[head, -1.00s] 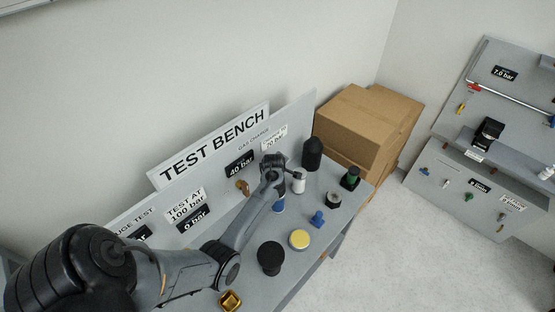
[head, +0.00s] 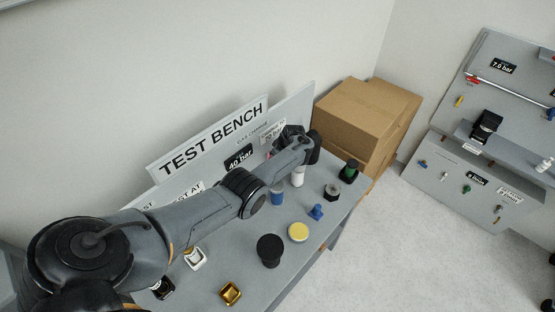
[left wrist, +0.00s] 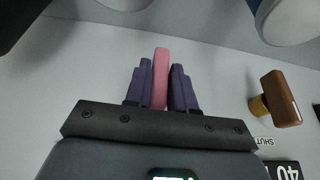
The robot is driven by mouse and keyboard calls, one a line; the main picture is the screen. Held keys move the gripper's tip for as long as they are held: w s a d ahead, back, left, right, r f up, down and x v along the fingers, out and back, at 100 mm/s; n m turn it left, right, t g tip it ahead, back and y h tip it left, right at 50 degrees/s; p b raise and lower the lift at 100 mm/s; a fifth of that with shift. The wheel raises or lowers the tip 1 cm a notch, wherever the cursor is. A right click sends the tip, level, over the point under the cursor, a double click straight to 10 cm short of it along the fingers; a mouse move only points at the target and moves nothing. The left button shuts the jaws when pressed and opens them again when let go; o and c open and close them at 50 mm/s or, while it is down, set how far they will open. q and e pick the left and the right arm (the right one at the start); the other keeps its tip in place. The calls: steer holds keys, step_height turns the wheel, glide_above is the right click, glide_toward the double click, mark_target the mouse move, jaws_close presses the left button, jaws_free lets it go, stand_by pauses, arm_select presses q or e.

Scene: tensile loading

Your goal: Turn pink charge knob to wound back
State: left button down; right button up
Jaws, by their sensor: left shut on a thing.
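The pink charge knob (left wrist: 161,72) shows in the left wrist view as a flat, upright pink bar between the two purple fingers of my left gripper (left wrist: 160,85). The fingers are shut on it, one on each side. In the head view my left gripper (head: 284,143) is at the right end of the test bench panel, by the gas charge labels. My own wrist hides most of the knob there. My right gripper is not in view.
A brown knob (left wrist: 280,97) marked SHUT sits to the right in the left wrist view. On the bench stand a blue cylinder (head: 277,195), a white bottle (head: 298,177), a black cup (head: 269,250) and a yellow-topped disc (head: 298,232). Cardboard boxes (head: 355,115) stand beyond.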

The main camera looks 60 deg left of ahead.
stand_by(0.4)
arm_select(q)
steer(key=c, duration=1)
jaws_free()
steer(key=shift+c, duration=0.2)
steer(key=p+v, duration=0.3)
steer(key=v, duration=0.7)
steer(key=shift+d+r+p, duration=0.2)
steer(key=shift+r+p, duration=0.1)
steer(key=shift+w+f, duration=0.1)
